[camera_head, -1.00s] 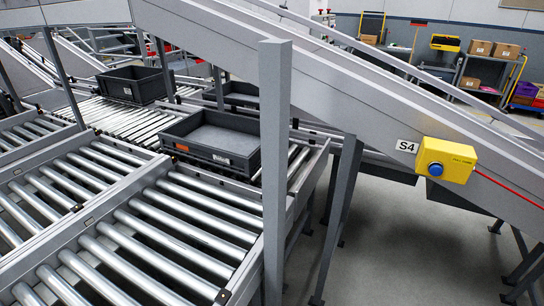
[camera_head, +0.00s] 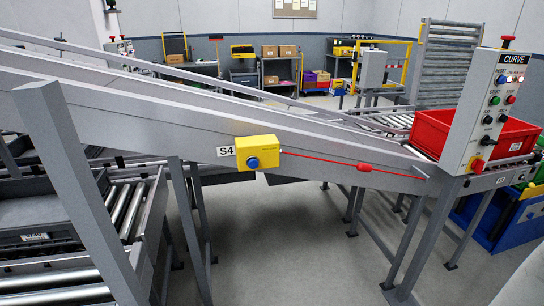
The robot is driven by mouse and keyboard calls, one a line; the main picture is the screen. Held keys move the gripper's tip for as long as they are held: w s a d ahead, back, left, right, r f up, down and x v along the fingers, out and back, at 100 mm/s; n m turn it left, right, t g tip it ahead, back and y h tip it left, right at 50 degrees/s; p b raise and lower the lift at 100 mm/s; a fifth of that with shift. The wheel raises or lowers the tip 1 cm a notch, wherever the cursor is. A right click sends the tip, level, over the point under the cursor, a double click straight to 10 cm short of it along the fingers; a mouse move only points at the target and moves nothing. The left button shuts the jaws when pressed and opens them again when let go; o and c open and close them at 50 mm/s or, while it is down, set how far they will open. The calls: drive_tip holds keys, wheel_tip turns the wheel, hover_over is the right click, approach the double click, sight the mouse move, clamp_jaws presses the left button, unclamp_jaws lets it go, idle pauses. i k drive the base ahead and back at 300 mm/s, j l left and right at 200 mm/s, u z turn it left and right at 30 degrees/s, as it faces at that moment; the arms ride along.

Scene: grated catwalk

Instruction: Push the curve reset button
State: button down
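A pale grey control panel labelled CURVE (camera_head: 482,125) stands at the right on the end of the sloped conveyor. It carries a blue button (camera_head: 501,79) near the top, with a green button (camera_head: 495,100) and a red button (camera_head: 510,99) below. The small lettering is too small to read, so I cannot tell which button is marked reset. A yellow box (camera_head: 259,153) beside the S4 label also has a blue button (camera_head: 253,163). My gripper is not in view.
The sloped conveyor side (camera_head: 190,125) crosses the view, with a red pull cord (camera_head: 325,160) along it. Grey legs stand below the panel. A red crate (camera_head: 430,132) sits behind the panel and a blue bin (camera_head: 500,225) below right. Grey floor (camera_head: 280,240) is open in the middle.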

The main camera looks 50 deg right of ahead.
sight(502, 80)
drive_tip(key=z, duration=2.25)
